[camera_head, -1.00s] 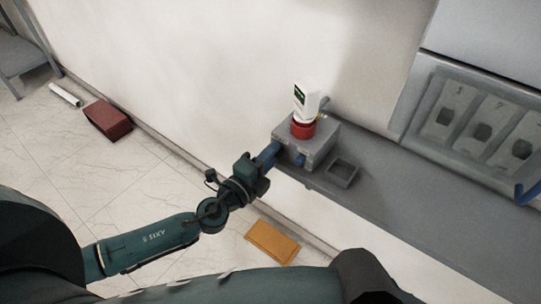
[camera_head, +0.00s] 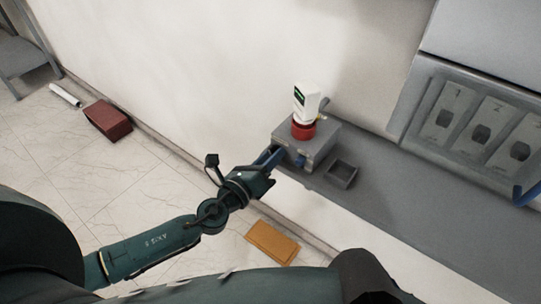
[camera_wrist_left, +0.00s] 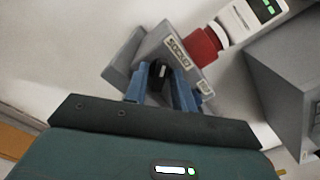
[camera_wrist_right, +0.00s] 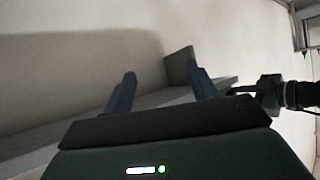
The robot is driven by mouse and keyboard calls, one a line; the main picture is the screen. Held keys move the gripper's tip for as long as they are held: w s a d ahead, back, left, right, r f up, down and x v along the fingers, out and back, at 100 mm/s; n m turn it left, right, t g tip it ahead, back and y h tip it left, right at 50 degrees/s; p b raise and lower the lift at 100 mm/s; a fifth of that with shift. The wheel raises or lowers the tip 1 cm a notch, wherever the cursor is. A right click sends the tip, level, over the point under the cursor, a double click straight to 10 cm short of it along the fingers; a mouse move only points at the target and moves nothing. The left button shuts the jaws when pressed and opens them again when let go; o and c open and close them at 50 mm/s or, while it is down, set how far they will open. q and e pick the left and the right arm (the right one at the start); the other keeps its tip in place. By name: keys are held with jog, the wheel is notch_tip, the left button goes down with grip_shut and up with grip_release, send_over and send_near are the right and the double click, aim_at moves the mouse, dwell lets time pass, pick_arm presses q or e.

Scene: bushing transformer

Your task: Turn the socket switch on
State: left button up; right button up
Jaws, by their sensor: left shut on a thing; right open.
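The grey socket box (camera_head: 312,152) stands on the ledge against the wall. In the left wrist view the box (camera_wrist_left: 140,55) bears a "SOCKET" label, and its black switch knob (camera_wrist_left: 158,73) is on the face before me. My left gripper (camera_head: 277,154) is at the box's front left. In the left wrist view its blue fingers (camera_wrist_left: 160,86) are on either side of the knob, shut on it. A red plug (camera_head: 302,128) with a white device (camera_head: 306,101) sits on top of the box. My right gripper (camera_wrist_right: 162,78) is open and empty.
A small grey open tray (camera_head: 342,174) lies on the ledge (camera_head: 400,190) right of the box. A panel with numbered switches (camera_head: 480,125) is at the right. A red box (camera_head: 108,120) and an orange slab (camera_head: 272,242) lie on the floor.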

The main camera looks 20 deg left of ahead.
pick_arm(q)
jog(key=shift+m+p, duration=0.7)
jog(key=shift+m, duration=2.9)
pick_arm(e)
jog(key=shift+s+d, duration=0.15)
jog(key=shift+d, duration=0.15)
pick_arm(q)
jog(key=o, duration=0.7)
jog(key=b+v, duration=0.3)
jog(key=v, duration=1)
pick_arm(e)
jog(key=shift+a+f+y, duration=0.2)
jog(key=shift+a+y, duration=0.1)
jog(key=shift+a, duration=0.3)
